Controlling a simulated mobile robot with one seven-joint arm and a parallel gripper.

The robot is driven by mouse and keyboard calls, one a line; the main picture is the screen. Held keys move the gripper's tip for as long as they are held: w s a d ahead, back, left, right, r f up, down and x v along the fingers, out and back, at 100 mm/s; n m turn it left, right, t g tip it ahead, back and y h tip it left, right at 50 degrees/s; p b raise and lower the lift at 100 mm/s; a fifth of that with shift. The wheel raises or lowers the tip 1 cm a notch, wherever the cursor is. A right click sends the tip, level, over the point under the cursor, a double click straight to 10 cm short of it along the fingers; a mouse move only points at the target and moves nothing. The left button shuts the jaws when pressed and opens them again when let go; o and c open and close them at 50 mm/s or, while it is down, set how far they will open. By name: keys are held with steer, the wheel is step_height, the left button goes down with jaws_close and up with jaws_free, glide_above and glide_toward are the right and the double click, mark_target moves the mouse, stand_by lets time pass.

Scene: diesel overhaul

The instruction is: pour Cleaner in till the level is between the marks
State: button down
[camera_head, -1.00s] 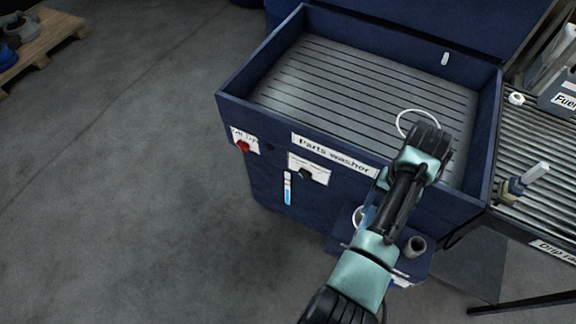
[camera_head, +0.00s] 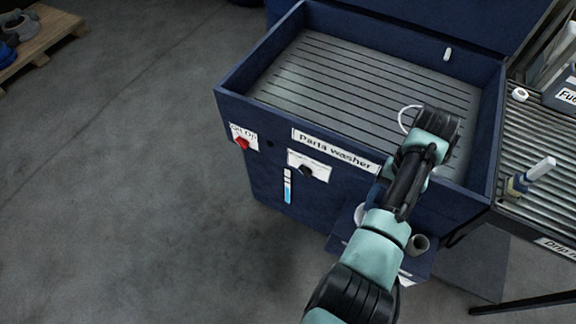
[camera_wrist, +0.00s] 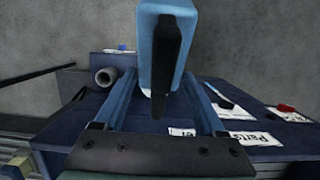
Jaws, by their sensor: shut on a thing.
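The parts washer (camera_head: 330,190) is a dark blue open tub with a slatted grey floor. On its front is a narrow upright level gauge (camera_head: 287,187), white above and blue in its lower part; its marks are too small to read. My gripper (camera_wrist: 165,95) is shut on a blue container (camera_wrist: 170,35) with a black strip down its middle, seen between the two blue fingers in the wrist view. Whether liquid is flowing cannot be seen.
A white ring (camera_head: 402,122) shows beside my wrist. The drip rack (camera_head: 540,215) at right holds a small bottle (camera_head: 530,176). A pallet (camera_head: 45,35) lies far left; the floor between is clear.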

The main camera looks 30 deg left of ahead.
steer(key=shift+w+f+g+b, duration=0.25)
steer(key=shift+g+b, duration=0.15)
steer(key=shift+b, duration=1.3)
steer(key=shift+f+g+b, duration=0.15)
steer(key=shift+g+b, duration=0.15)
steer(key=shift+b, duration=0.15)
steer(key=shift+f+b, duration=0.25)
steer(key=shift+b, duration=0.25)
steer(key=shift+w+f+g+b, duration=0.25)
steer(key=shift+f+g+b, duration=0.45)
steer(key=shift+b, duration=2)
steer(key=shift+r+b, duration=0.1)
steer(key=shift+b, duration=0.2)
steer(key=shift+w+f+g+b, duration=0.1)
steer(key=shift+f+g+b, duration=0.2)
steer(key=shift+b, duration=1.05)
steer(key=shift+b, duration=0.5)
